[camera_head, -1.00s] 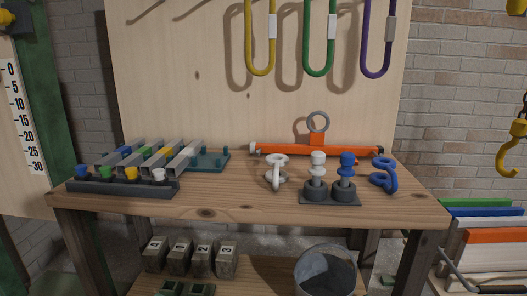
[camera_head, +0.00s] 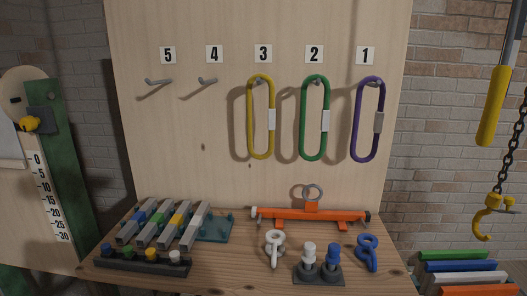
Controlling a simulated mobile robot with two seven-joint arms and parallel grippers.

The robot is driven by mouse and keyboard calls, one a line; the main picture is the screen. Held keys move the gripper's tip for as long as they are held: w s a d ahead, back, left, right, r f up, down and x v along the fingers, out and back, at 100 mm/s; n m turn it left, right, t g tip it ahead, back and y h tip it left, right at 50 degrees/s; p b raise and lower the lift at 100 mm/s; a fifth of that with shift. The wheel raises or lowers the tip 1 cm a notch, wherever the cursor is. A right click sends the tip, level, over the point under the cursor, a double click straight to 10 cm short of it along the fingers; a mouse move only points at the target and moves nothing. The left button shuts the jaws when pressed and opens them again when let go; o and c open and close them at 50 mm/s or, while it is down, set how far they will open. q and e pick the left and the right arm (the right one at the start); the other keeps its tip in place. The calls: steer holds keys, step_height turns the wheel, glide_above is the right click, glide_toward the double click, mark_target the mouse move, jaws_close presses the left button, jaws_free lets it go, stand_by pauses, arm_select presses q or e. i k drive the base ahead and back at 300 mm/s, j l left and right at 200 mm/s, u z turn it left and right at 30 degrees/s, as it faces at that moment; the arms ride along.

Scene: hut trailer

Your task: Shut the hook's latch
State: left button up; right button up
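The yellow hook (camera_head: 486,217) hangs on a dark chain (camera_head: 512,150) at the right edge of the head view, in front of the brick wall. Its curved tip points down and left, and a small yellow-grey part shows at its upper right. Whether that part is the latch, and how it stands, is too small to tell. Neither of my grippers shows in the view.
A wooden bench (camera_head: 225,280) holds an orange beam (camera_head: 310,215), white and blue shackles and pins, and grey bars. Yellow, green and purple slings hang on a numbered board (camera_head: 205,110). A yellow pendant (camera_head: 492,105) hangs above the hook. Coloured-edged panels (camera_head: 460,267) stand below it.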

mark_target(509, 202)
steer(key=z, duration=1)
